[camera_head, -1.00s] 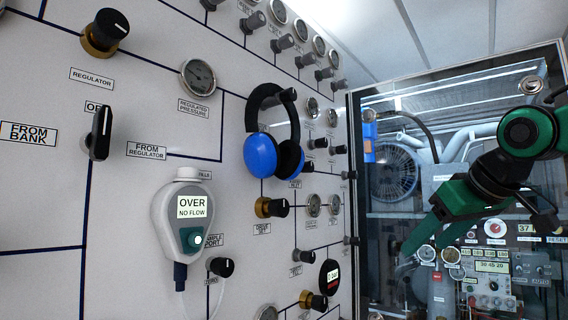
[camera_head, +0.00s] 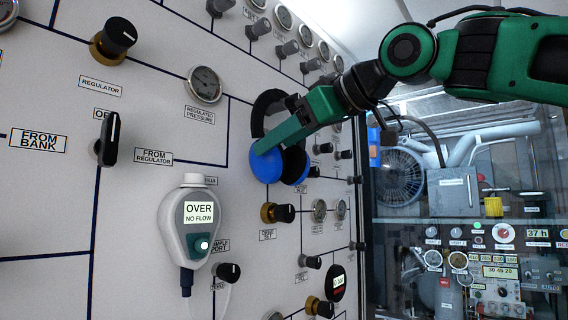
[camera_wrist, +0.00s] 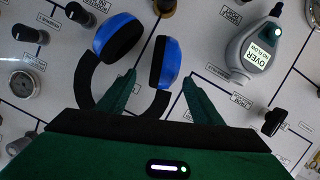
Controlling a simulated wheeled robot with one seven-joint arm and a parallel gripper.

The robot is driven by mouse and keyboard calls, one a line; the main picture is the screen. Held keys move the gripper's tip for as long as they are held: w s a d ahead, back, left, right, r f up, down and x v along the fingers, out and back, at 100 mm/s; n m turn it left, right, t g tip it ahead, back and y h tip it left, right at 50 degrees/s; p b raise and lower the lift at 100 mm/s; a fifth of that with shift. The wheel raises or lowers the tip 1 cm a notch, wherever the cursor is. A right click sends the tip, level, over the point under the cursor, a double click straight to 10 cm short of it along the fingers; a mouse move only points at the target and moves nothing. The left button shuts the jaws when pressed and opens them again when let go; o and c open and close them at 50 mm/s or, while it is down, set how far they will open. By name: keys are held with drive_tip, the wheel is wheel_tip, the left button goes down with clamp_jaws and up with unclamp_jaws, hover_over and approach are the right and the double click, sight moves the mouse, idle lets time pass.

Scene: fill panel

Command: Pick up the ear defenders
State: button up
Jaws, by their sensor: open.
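The ear defenders have blue cups and a black headband. They hang on the white panel in the head view, with one blue cup (camera_head: 262,170) clear and the headband (camera_head: 258,110) partly hidden by my green gripper (camera_head: 272,140). In the wrist view, one cup (camera_wrist: 168,62) lies between the tips of my open gripper (camera_wrist: 159,77), and the other cup (camera_wrist: 113,36) is outside, beyond the left finger. The headband (camera_wrist: 84,76) passes behind the left finger. Whether the fingers touch the cup cannot be told.
The white panel carries knobs, gauges and labels close around. A gas meter reading OVER (camera_head: 198,222) sits below left of the ear defenders. A pressure gauge (camera_head: 204,85) is up left, and a black knob (camera_head: 284,213) just below. A glazed cabinet (camera_head: 430,205) stands right.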

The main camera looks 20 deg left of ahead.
sight(265, 180)
drive_tip(key=shift+f+x, duration=0.15)
drive_tip(key=shift+x, duration=1.15)
drive_tip(key=shift+f+x, duration=0.15)
drive_tip(key=shift+x, duration=1.15)
drive_tip(key=shift+s, duration=0.2)
drive_tip(key=shift+c, duration=0.3)
drive_tip(key=c, duration=1.3)
